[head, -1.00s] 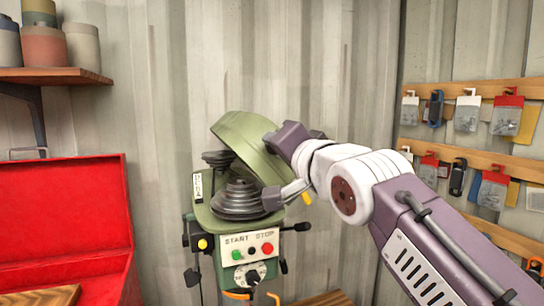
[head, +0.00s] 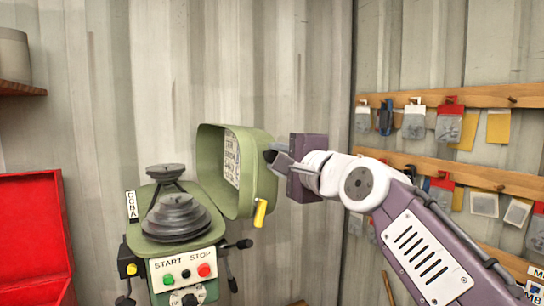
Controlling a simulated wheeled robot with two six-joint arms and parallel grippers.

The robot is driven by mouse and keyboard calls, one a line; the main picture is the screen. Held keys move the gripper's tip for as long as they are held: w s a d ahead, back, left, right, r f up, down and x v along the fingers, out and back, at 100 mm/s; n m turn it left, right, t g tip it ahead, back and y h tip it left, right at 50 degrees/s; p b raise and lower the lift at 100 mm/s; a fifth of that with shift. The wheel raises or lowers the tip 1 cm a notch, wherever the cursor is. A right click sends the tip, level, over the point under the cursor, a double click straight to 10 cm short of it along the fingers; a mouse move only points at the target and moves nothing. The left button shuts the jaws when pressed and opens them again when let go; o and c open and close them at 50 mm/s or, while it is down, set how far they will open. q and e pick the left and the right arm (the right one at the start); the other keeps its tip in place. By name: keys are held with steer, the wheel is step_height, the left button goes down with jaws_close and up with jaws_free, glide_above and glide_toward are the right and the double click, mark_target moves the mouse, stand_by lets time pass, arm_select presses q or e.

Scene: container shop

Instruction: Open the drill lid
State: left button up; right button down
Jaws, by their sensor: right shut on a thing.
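The green drill press (head: 182,262) stands at the lower left of centre, with START and STOP lettering on its front. Its green lid (head: 264,190) stands swung up on the right side of the drill's top, its inner face with a white label turned to the left. The dark stepped pulleys (head: 176,217) are uncovered. A yellow handle (head: 260,213) sits at the lid's lower edge. My right gripper (head: 274,158) is at the lid's right upper edge, shut on it; the fingertips are partly hidden. My left gripper is not in view.
A red open box (head: 32,235) is at the left, below a wooden shelf (head: 20,88) with a grey pot. Wooden rails (head: 460,172) with hanging packets line the right wall. The corrugated wall behind the drill is bare.

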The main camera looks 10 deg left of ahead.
steer(key=shift+w+d+f+m, duration=0.1)
steer(key=shift+w+d+m, duration=0.15)
steer(key=shift+d+m, duration=0.2)
steer(key=c, duration=1.1)
jaws_free()
steer(key=shift+a, duration=0.15)
steer(key=shift+f, duration=0.1)
steer(key=b+v, duration=0.4)
steer(key=v, duration=0.5)
